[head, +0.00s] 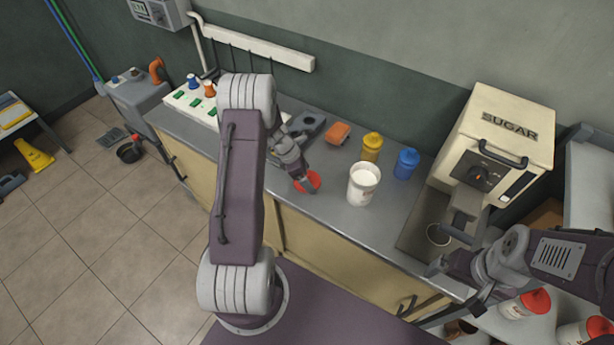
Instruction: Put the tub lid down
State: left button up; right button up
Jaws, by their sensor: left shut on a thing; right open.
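The red tub lid (309,181) is at the tip of my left gripper (301,180), which is shut on it. The lid is low over the grey counter near its front edge; I cannot tell whether it touches the surface. The white tub (362,186) stands open just right of the lid, with pale contents showing at its top. My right gripper (453,283) is open and empty at the lower right, near the front of the sugar machine.
The SUGAR machine (499,142) stands right of the tub. Lidded tubs (524,304) stand at the lower right. Bare counter (335,210) shows before the tub.

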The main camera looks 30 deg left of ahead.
pick_arm(q)
jog(key=shift+f, duration=0.1)
jog(key=o, duration=1.2)
jog(key=shift+a+r, duration=0.1)
jog(key=shift+r, duration=0.4)
jog(key=p+v, duration=0.1)
jog(key=v, duration=1)
jog(key=s+d+r+m+y, duration=0.1)
jog(key=s+d+m, duration=0.3)
jog(key=m, duration=0.4)
jog(key=s+d+r+m+g+y, duration=0.1)
jog(key=s+d+m, duration=0.4)
jog(key=m, duration=0.4)
jog(key=s+d+r+m+y, duration=0.1)
jog(key=s+d+m, duration=0.4)
jog(key=m, duration=0.3)
jog(key=shift+s+d+m+g, duration=0.2)
jog(key=shift+s+m+g, duration=0.15)
jog(key=shift+s, duration=0.5)
